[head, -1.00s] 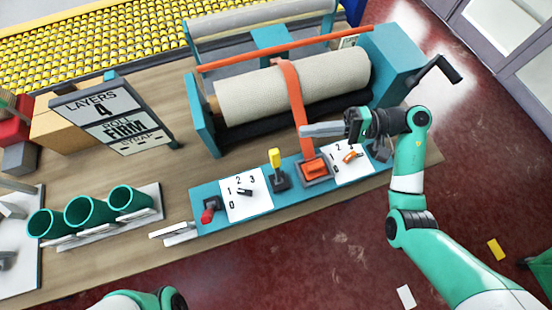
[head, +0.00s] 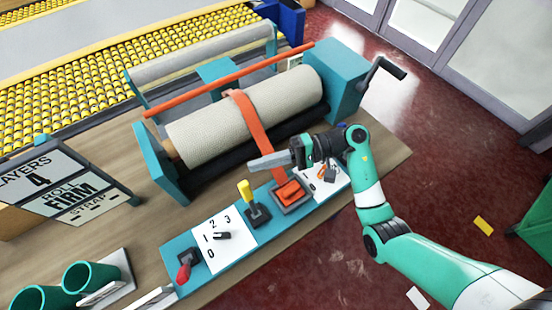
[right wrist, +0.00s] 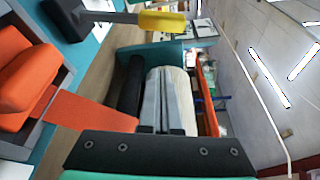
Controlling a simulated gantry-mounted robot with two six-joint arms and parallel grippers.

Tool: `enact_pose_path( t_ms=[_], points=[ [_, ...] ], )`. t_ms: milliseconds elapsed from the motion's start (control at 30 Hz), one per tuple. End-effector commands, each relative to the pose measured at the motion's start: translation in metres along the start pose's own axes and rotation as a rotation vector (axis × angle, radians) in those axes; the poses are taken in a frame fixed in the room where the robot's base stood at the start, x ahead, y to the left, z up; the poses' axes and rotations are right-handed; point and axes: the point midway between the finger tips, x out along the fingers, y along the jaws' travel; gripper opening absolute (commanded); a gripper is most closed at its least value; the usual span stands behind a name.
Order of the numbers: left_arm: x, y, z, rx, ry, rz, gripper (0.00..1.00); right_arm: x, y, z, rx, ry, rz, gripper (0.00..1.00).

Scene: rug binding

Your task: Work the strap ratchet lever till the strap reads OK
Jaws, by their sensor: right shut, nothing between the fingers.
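The ratchet (head: 289,193) is an orange lever on a grey base on the teal panel; it also fills the left of the right wrist view (right wrist: 30,75). The orange strap (head: 258,130) runs from it up over the beige roll (head: 205,127); the strap also shows in the right wrist view (right wrist: 90,112). My right gripper (head: 252,164) is shut and empty, above and just behind the ratchet, pointing left, apart from the lever. Its fingers (right wrist: 165,75) show together in the wrist view. The sign (head: 62,190) reads LAYERS 4, ROLL FIRM, and dashes under STRAP. My left gripper is out of view.
A yellow-handled lever (head: 246,192), a numbered dial plate (head: 222,240) and a red knob (head: 184,270) lie left of the ratchet. A dark crank (head: 382,72) sticks out at the right end. Teal cups (head: 90,277) stand at bottom left.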

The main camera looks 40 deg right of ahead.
Motion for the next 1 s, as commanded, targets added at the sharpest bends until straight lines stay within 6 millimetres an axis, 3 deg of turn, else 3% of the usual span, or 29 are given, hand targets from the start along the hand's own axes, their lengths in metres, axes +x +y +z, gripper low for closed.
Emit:
enact_pose_path(
  t_ms=[100, 200, 333, 500, 1000],
  points=[
    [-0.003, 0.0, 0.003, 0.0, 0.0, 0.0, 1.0, 0.028, 0.002, 0.001, 0.0, -0.005, 0.002, 0.0],
    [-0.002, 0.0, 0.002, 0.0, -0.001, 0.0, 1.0, 0.042, 0.0, 0.004, 0.0, 0.0, 0.0, 0.0],
    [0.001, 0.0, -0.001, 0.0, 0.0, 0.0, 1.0, 0.032, -0.001, 0.025, -0.001, 0.002, 0.0, 0.0],
    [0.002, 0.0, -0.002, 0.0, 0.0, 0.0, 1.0, 0.028, -0.001, 0.037, -0.001, 0.001, 0.0, 0.0],
    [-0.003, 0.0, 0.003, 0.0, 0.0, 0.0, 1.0, 0.032, 0.002, 0.04, -0.015, -0.006, -0.003, 0.0]
  ],
)
